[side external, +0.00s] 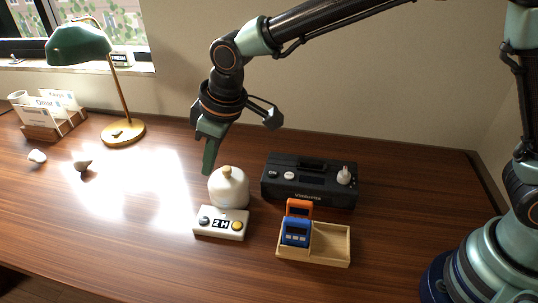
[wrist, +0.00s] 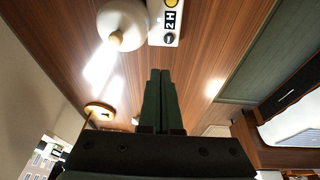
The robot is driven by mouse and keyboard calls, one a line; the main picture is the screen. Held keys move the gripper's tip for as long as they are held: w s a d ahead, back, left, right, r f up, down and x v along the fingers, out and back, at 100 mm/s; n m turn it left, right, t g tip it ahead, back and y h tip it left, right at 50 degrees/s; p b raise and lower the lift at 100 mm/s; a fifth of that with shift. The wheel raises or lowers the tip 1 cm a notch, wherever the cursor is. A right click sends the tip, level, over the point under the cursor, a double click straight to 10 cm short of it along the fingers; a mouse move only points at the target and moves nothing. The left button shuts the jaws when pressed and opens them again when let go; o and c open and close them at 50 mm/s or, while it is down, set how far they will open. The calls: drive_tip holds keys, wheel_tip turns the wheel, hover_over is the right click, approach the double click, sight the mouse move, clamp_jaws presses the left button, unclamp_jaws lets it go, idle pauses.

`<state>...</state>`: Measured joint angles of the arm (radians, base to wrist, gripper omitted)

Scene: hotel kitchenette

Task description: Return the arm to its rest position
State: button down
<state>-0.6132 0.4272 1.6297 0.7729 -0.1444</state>
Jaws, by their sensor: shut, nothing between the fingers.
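My arm reaches from the right over the wooden desk (side external: 160,255) in the side external view. My gripper (side external: 207,172) points down, near the white rounded object with a tan knob (side external: 229,188). In the wrist view my gripper (wrist: 160,72) shows two green fingers pressed together with nothing between them. The same white rounded object (wrist: 121,27) lies beyond the fingertips, to the left, and appears apart from them. I cannot tell the exact height of the fingertips above the desk.
A white timer box (side external: 220,224), a black device (side external: 310,181) and a wooden tray (side external: 335,245) with a blue timer (side external: 296,231) and an orange timer (side external: 299,207) stand nearby. A green lamp (side external: 80,45), card holder (side external: 40,132) and two pebbles are left. The front-left desk is clear.

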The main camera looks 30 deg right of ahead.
drive_tip(key=d+r+m, duration=0.2)
drive_tip(key=d+r, duration=0.4)
drive_tip(key=d, duration=0.3)
drive_tip(key=s+d+r+m+t+h, duration=0.1)
drive_tip(key=s+d+m, duration=0.2)
drive_tip(key=s+d, duration=0.3)
drive_tip(key=s+d+r+m+t+h, duration=0.1)
drive_tip(key=s+d+m, duration=0.2)
drive_tip(key=s+d, duration=0.4)
drive_tip(key=d, duration=0.7)
drive_tip(key=shift+s+d+r+m+t, duration=0.2)
drive_tip(key=shift+d+m+t, duration=0.05)
drive_tip(key=shift+m+t, duration=0.05)
